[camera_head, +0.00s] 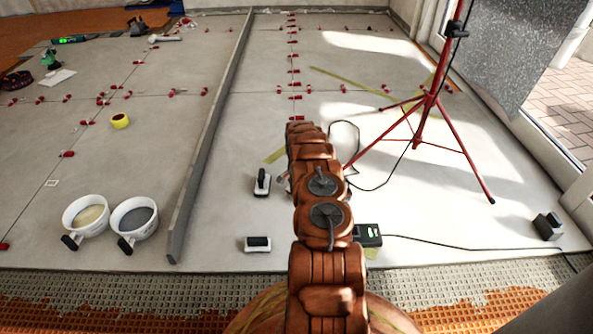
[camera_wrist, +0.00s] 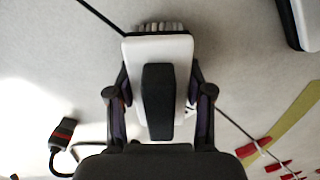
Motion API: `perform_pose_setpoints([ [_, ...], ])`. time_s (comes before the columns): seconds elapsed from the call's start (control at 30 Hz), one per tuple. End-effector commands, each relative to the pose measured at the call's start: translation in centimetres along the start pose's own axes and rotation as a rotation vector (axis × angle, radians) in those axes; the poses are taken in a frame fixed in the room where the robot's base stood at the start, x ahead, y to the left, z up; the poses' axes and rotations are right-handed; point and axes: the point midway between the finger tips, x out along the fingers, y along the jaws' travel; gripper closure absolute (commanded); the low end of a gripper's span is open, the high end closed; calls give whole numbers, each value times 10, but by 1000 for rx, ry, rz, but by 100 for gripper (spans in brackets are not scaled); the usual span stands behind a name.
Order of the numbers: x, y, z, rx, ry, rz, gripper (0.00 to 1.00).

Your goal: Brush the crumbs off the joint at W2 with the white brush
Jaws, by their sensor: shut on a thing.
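In the wrist view my gripper (camera_wrist: 158,92) is shut on a white brush (camera_wrist: 172,48) with a black grip. Its pale bristles (camera_wrist: 160,27) stick out at the far end. The brush seems to be above the grey floor; I cannot tell whether it touches it. In the head view my arm hides the gripper's fingers and the held brush. A similar white block with a black grip (camera_head: 262,184) lies on the floor left of my arm, and another (camera_head: 257,244) lies nearer. I cannot make out a W2 label or crumbs.
A red tripod (camera_head: 428,100) with spread legs and a black cable stand to the right. Two buckets (camera_head: 86,214) (camera_head: 134,218) stand at the left, beside a long grey straightedge (camera_head: 208,150). Red clips (camera_head: 203,91) line the joints. A black device (camera_head: 368,235) lies right of my arm.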

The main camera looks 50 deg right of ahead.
Motion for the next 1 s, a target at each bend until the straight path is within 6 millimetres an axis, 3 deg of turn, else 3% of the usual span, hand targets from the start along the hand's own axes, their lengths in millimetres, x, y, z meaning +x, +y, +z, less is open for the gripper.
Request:
perform_pose_setpoints([
  [0.37, -5, -5, -11, -4, 1, 1, 93],
  [1.0, 3, 2, 10, -2, 1, 1, 93],
])
